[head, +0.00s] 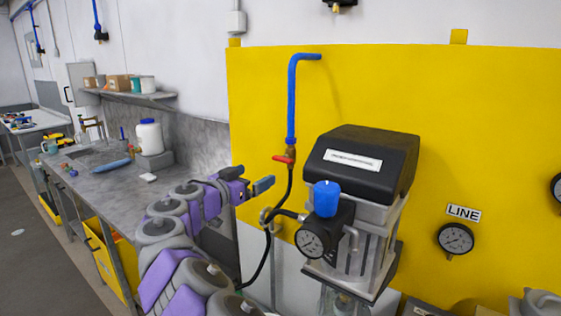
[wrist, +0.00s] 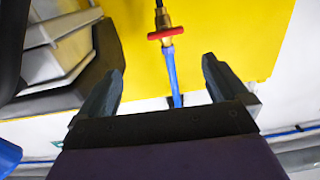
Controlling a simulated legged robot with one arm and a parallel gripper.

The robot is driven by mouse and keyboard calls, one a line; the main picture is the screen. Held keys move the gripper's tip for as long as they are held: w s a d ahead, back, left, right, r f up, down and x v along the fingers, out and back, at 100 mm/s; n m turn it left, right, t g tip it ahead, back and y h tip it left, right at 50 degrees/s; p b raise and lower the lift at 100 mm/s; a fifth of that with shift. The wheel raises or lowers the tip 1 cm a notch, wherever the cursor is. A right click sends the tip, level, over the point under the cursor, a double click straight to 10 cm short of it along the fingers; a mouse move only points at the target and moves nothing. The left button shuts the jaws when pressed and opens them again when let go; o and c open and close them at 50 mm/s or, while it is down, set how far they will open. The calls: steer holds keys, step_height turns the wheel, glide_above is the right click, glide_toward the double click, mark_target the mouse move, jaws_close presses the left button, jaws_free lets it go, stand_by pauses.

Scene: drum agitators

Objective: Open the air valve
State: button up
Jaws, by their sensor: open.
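The air valve has a red handle (head: 284,159) on a brass fitting, below a blue pipe (head: 292,100) on the yellow panel. In the wrist view the red handle (wrist: 166,33) lies crosswise on the brass body, beyond the fingertips and roughly between them. The blue pipe (wrist: 173,75) also shows there, running toward the jaws. My gripper (head: 266,186) is to the left of and below the valve in the head view. Its fingers (wrist: 163,72) are apart with nothing between them, and do not appear to touch the handle.
A black-topped agitator unit (head: 350,190) with a blue knob (head: 326,198) and a gauge (head: 311,242) stands right of the valve. A black hose (head: 268,255) hangs below it. A grey workbench (head: 110,185) lies left. The yellow panel (head: 480,110) is clear above.

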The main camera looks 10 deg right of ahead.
steer(key=shift+v, duration=2)
steer(key=shift+w+a+f, duration=0.15)
steer(key=shift+a, duration=0.25)
steer(key=p+v, duration=0.2)
steer(key=v, duration=1.5)
steer(key=shift+a, duration=0.2)
